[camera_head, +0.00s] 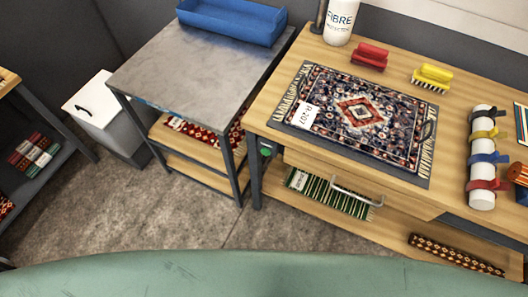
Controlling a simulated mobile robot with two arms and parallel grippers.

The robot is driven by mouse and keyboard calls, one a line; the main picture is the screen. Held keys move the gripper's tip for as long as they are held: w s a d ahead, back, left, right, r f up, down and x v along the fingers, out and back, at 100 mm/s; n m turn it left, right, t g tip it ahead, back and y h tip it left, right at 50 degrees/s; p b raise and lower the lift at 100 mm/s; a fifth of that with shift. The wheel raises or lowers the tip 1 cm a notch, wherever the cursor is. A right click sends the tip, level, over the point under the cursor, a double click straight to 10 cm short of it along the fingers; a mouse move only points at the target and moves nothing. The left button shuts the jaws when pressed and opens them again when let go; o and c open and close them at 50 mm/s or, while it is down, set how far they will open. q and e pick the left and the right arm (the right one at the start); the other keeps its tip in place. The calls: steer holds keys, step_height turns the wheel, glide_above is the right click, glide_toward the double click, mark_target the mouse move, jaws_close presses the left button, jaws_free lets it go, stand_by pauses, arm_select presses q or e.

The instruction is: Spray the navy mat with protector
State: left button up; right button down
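A patterned rug with navy, red and cream colours (345,113) lies flat on the wooden bench, on a dark grey tray or board (402,177); it appears to be the navy mat. A white tag reading R-207 (305,115) lies on its left part. A white bottle (341,22) marked FIBRE stands at the back of the bench, beyond the rug; its top is cut off and the rest of its label is too small to read. Neither of my grippers is in view.
A red brush (370,56) and a yellow brush (432,77) lie behind the rug. A white roll with coloured straps (482,160) is at right. A metal-topped table (180,68) holds a blue tray (232,20). A white bin (98,108) stands left; floor is clear in front.

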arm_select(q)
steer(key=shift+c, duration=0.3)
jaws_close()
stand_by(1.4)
